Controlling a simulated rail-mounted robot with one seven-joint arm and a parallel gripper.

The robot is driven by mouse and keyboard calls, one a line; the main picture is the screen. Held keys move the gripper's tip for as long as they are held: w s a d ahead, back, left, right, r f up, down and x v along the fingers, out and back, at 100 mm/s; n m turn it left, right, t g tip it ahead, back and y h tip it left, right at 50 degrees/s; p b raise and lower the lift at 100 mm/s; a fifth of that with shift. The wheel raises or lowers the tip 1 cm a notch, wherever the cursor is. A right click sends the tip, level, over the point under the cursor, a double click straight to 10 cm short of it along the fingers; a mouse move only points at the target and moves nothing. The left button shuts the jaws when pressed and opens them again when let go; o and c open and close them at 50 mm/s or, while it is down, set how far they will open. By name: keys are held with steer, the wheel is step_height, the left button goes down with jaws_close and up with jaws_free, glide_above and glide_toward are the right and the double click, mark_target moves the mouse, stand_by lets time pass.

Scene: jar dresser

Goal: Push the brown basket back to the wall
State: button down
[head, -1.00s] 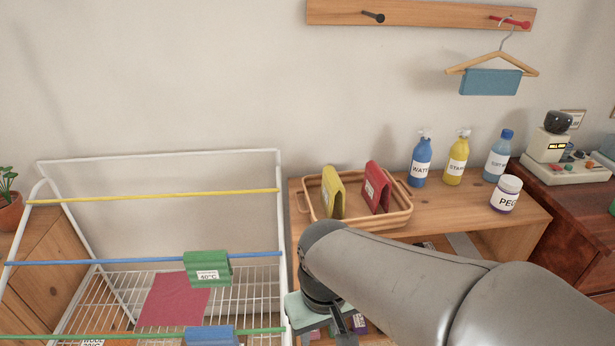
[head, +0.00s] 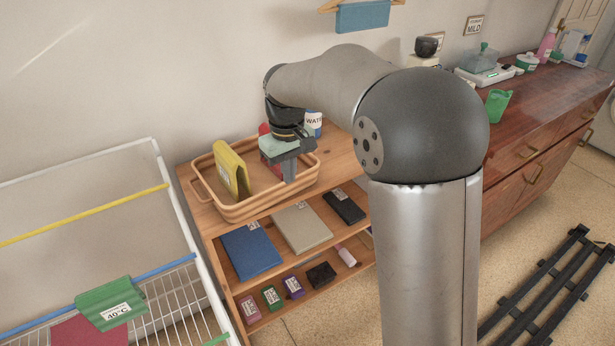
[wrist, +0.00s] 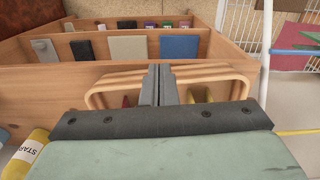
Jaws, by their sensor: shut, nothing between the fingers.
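The brown basket (head: 245,211) is a light wooden tray with rounded rails, on top of the wooden shelf unit by the wall. A yellow cloth (head: 231,170) stands in it; a red one (head: 265,131) is mostly hidden behind my gripper. My gripper (head: 290,178) is shut and empty, pointing down at the basket's right part; its fingers overlap the front rail in the head view. In the wrist view the shut fingers (wrist: 159,85) cross the middle of the basket's rail (wrist: 110,80). I cannot tell whether they touch it.
A white drying rack (head: 165,190) stands left of the shelf unit. A blue bottle (head: 314,122) is partly hidden behind my arm; a yellow bottle (wrist: 28,152) shows in the wrist view. Books and small boxes fill the shelves below. A red-brown dresser (head: 530,125) stands at right.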

mark_target(281, 192)
steer(key=f, duration=0.3)
steer(key=w+a+f+p, duration=0.1)
steer(key=f, duration=0.2)
steer(key=w+f, duration=0.1)
steer(key=f, duration=0.2)
steer(key=shift+w+a+p, duration=0.2)
steer(key=shift+a+p, duration=0.15)
steer(key=shift+p, duration=0.05)
steer(key=shift+w+a+f, duration=0.1)
steer(key=shift+w+a, duration=0.15)
steer(key=shift+w, duration=0.2)
